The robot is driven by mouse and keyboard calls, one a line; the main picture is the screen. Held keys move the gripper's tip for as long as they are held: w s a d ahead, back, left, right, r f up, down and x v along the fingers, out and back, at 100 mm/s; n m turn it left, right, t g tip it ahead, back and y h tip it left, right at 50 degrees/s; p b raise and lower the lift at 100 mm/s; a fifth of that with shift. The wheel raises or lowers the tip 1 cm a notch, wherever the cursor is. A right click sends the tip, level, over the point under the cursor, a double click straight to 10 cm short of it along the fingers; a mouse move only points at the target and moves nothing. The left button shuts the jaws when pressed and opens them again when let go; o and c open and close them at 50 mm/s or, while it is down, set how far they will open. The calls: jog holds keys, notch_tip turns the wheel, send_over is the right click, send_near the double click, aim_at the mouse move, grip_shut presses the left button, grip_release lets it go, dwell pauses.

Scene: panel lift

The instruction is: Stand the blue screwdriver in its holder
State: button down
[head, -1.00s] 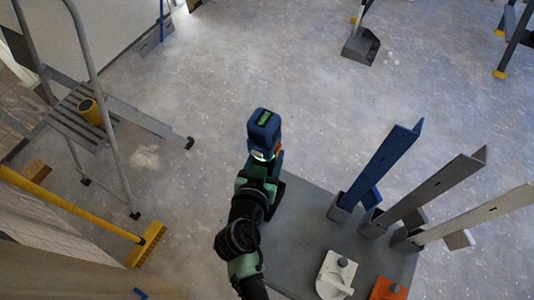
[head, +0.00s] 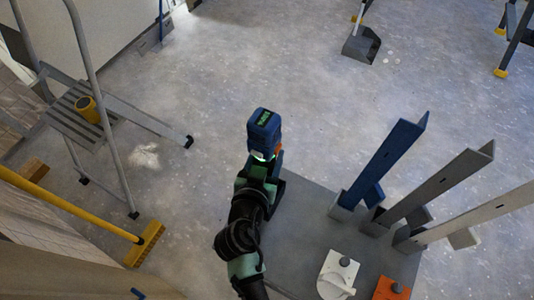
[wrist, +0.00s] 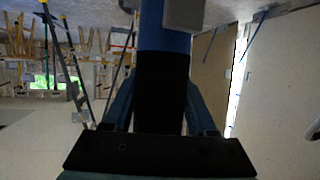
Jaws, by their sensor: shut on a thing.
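In the wrist view my gripper (wrist: 160,105) is shut on a thick upright shaft, black below and blue above, which I take for the blue screwdriver (wrist: 165,30). It runs out of the top of that view, so its end is hidden. In the head view a blue block with green markings (head: 264,130) shows at my arm's end, above the floor just left of a grey platform. I cannot tell whether it is the screwdriver. A blue angled upright (head: 385,165) stands in a grey socket on the platform. I cannot tell which part is the holder.
On the grey platform (head: 300,225) stand grey (head: 440,185) and white (head: 480,215) uprights, plus white (head: 335,275) and orange (head: 391,289) pieces in front. A stepladder (head: 115,125) and yellow broom (head: 148,243) are at left.

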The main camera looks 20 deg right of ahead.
jog(key=shift+f+b, duration=1.05)
jog(key=shift+b, duration=0.4)
dwell(0.8)
jog(key=shift+c, duration=0.6)
grip_release()
jog(key=shift+o, duration=0.6)
jog(key=shift+s+f, duration=0.1)
jog(key=shift+f, duration=0.25)
jog(key=shift+r, duration=0.1)
jog(key=shift+r, duration=0.1)
jog(key=shift+a, duration=0.1)
jog(key=shift+s+a+b, duration=0.3)
jog(key=shift+s+a, duration=0.55)
jog(key=shift+s, duration=0.25)
